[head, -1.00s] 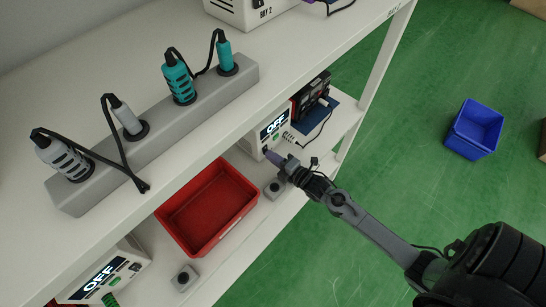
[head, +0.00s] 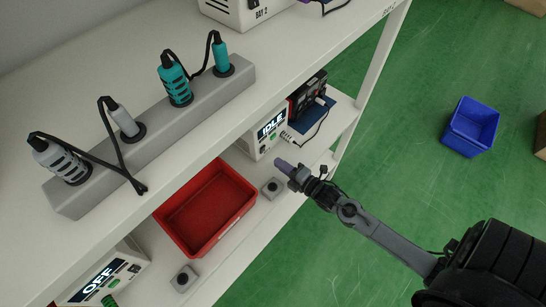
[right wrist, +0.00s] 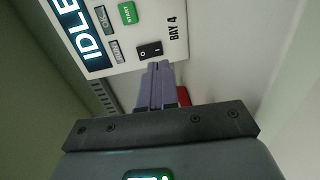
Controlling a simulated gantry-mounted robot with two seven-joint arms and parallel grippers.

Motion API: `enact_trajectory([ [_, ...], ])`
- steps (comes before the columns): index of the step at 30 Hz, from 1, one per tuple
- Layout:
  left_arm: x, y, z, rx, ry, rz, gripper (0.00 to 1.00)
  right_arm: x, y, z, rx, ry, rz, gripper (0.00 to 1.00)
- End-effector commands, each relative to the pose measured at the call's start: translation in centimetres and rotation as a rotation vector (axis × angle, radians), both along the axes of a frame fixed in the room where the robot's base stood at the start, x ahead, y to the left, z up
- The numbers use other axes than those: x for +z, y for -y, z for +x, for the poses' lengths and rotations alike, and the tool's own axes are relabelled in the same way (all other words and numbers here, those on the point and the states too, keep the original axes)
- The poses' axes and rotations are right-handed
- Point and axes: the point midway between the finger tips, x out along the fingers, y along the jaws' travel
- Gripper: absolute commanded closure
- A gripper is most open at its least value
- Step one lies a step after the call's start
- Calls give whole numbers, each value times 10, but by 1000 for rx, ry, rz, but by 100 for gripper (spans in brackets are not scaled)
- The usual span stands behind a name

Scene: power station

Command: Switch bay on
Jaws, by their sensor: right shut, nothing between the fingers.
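A white bay unit (head: 264,130) on the lower shelf shows "IDLE" on its screen. In the right wrist view its panel (right wrist: 125,20) is labelled BAY 4, with a green START button (right wrist: 128,13), grey buttons and a black rocker switch (right wrist: 149,50) marked O and I. My right gripper (head: 281,163) is shut and empty, its purple fingers a little in front of the unit. In the right wrist view the fingertips (right wrist: 158,66) appear just below the rocker switch. Another bay unit (head: 109,272) at the lower left shows "OFF". My left gripper is not in view.
A red bin (head: 207,207) sits on the lower shelf, with small grey button boxes (head: 271,187) near the shelf edge. The upper shelf carries a grey power strip (head: 150,135) with several plugs. A blue bin (head: 471,127) stands on the green floor.

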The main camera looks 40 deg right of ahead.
Motion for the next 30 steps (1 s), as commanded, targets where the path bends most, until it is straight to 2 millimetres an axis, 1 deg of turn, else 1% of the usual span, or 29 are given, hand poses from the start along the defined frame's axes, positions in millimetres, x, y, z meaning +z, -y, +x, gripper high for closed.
enact_trajectory([
  [1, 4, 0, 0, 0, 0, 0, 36, 2, 1, -10, 0, -2, 0, 100],
  [6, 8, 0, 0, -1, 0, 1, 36, 3, 3, -36, 2, -2, 1, 100],
  [9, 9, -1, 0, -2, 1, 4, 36, 4, 5, -46, 1, -2, 1, 100],
  [12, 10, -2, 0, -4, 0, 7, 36, 5, 5, -52, 1, 1, 1, 100],
  [16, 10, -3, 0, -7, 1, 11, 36, 5, 6, -55, 1, 1, 1, 100],
  [30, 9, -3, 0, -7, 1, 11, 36, 3, 4, -56, -3, -2, 7, 100],
])
